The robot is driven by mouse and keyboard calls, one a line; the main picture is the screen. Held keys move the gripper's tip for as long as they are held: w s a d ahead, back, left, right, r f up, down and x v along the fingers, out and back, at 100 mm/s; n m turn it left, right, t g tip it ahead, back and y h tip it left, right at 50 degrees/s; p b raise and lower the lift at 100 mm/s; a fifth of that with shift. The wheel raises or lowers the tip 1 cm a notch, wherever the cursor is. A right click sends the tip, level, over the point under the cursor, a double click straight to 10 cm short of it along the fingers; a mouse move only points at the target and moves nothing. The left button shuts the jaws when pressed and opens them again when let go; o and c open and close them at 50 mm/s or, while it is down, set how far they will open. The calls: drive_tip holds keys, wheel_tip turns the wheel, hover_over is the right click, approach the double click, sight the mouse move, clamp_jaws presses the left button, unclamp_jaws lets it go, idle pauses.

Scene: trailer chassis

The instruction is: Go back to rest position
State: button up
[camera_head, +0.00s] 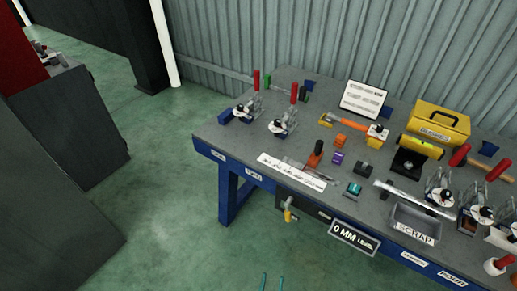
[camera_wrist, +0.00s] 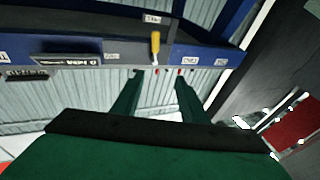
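My gripper (camera_head: 271,277) shows as two thin teal fingertips at the bottom edge of the head view, in front of and below the workbench edge. In the wrist view, my gripper (camera_wrist: 159,76) has two dark green fingers with a clear gap between them. It is open, and nothing shows between the fingers. The rest of my arm is out of the head view. A yellow-handled tool (camera_head: 288,214) hangs at the bench's front. It also shows in the wrist view (camera_wrist: 155,44), beyond the fingertips and apart from them.
The blue-framed workbench (camera_head: 227,137) carries red-handled clamps (camera_head: 287,116), a yellow toolbox (camera_head: 438,122), a scrap tray (camera_head: 418,215) and several tools. A dark cabinet (camera_head: 70,130) stands at the left. Green floor (camera_head: 165,215) is clear between them.

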drive_tip(key=s+a+r+g+y, duration=0.2)
drive_tip(key=s+r, duration=0.7)
drive_tip(key=r, duration=0.2)
drive_tip(key=s+a+r+n+g+y, duration=0.1)
drive_tip(key=s+a+r+g, duration=0.1)
drive_tip(key=s+r, duration=0.7)
wheel_tip(320, 180, up, 3)
drive_tip(key=shift+s+a+r+g+y, duration=0.1)
drive_tip(key=shift+s+a+g+y, duration=0.05)
drive_tip(key=shift+a+g+y, duration=0.2)
